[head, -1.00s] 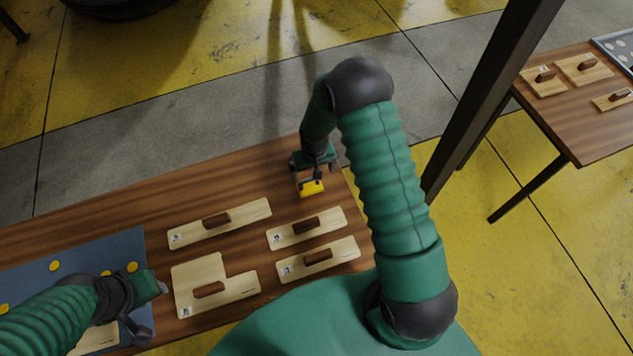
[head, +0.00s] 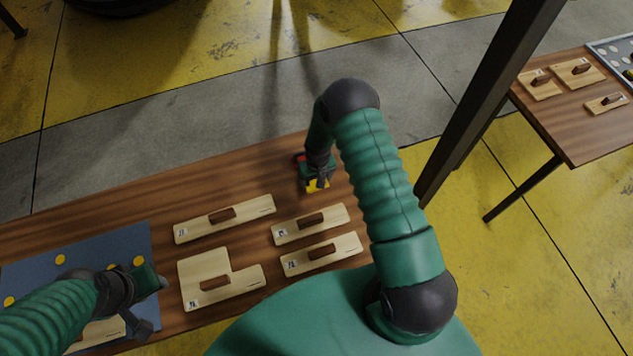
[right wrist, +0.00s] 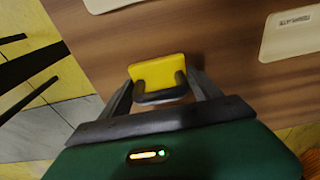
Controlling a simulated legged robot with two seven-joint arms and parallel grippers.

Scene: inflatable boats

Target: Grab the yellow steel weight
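The yellow steel weight (head: 317,186) is on the wooden table near its far right corner, mostly hidden by my right gripper. In the right wrist view the weight (right wrist: 157,70) is a yellow block with a dark curved part on its near side. My right gripper (head: 318,181) is right over it. In the wrist view its fingers (right wrist: 160,88) are spread, one on each side of the weight; I cannot tell whether they touch it. My left gripper (head: 150,303) is over the blue mat at the lower left, its fingers apart and empty.
Several pale wooden boards with brown handles, such as the L-shaped one (head: 235,275), lie in front of the weight. The blue mat (head: 40,268) bears yellow discs. A dark post (head: 490,100) and a second table (head: 580,125) stand to the right.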

